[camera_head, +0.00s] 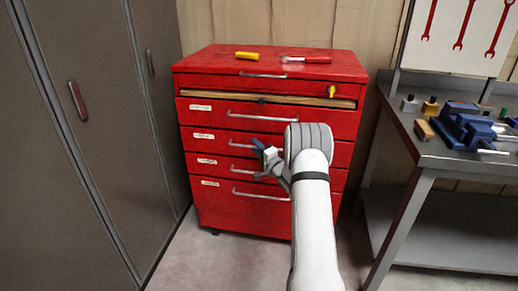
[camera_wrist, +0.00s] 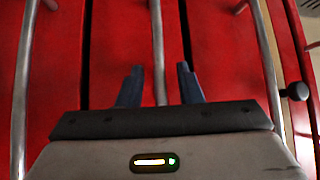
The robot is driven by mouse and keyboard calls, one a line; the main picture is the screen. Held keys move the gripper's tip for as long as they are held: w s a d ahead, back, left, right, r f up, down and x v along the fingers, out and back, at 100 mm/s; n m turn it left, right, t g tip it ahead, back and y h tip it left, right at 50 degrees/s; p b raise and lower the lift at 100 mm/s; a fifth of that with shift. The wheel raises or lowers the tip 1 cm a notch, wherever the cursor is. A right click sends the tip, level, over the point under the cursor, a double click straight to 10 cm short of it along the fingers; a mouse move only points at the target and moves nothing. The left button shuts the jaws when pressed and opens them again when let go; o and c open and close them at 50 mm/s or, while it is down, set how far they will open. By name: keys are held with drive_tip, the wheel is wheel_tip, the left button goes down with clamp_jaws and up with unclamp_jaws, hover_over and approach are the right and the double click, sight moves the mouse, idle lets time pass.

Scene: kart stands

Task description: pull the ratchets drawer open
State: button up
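A red tool cabinet (camera_head: 240,215) stands against the wall with several drawers and grey bar handles. Small white labels, including one on the third drawer (camera_head: 203,136), are too small to read, so I cannot tell which drawer is the ratchets one. My gripper (camera_head: 262,152) is in front of the middle drawers. In the wrist view my gripper (camera_wrist: 159,82) is open, a finger on either side of a bar handle (camera_wrist: 156,40); I cannot tell whether they touch it. The drawers behind look shut. My arm hides part of the cabinet's right side.
A yellow tool (camera_head: 247,55) and a red-handled tool (camera_head: 306,59) lie on the cabinet top. A grey locker (camera_head: 100,130) stands left. A metal workbench (camera_head: 440,160) with a blue vise (camera_head: 468,127) stands right. Floor shows in front of the cabinet.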

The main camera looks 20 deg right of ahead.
drive_tip(key=shift+c, duration=0.5)
clamp_jaws()
